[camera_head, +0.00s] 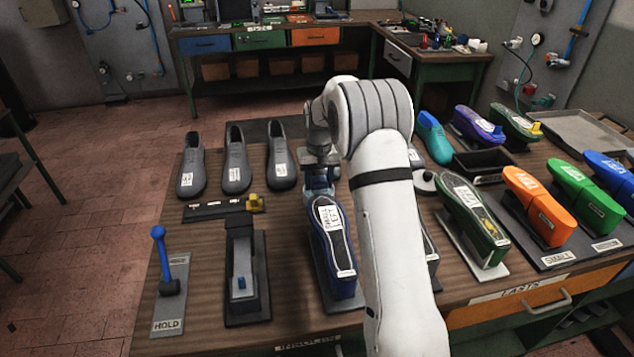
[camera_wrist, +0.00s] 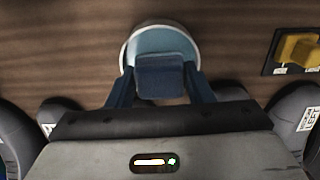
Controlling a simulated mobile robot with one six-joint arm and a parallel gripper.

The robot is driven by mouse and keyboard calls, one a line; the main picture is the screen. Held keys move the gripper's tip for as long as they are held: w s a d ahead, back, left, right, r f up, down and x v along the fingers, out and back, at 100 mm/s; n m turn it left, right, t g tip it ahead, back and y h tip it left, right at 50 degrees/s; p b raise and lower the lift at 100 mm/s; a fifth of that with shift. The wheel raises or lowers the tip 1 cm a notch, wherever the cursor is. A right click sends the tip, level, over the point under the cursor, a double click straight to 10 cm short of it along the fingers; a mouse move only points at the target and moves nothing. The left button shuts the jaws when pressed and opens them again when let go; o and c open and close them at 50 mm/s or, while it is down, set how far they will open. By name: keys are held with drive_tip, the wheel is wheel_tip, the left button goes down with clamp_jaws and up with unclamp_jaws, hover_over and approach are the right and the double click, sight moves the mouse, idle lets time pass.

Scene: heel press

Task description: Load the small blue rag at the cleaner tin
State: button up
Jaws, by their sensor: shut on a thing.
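In the wrist view my gripper (camera_wrist: 158,88) is shut on the small blue rag (camera_wrist: 160,76), a dark blue folded pad between its two blue fingers. The cleaner tin (camera_wrist: 128,50) is round, with a pale rim and light blue inside. The rag and fingers overlap its near part in this view. I cannot tell whether the rag touches the tin's contents. In the head view my gripper (camera_head: 319,180) is low over the bench, behind the blue shoe form, and the rag and tin cannot be made out there.
The blue form (camera_head: 333,240) marked small left stands in front of my gripper. Grey shoes (camera_head: 237,160) stand to its left, with a black strip bearing a yellow block (camera_head: 255,203). A green form (camera_head: 472,220) and coloured lasts (camera_head: 540,205) stand to the right.

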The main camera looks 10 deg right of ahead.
sight(319, 179)
drive_tip(key=shift+r+p, duration=1.4)
drive_tip(key=shift+r, duration=1.2)
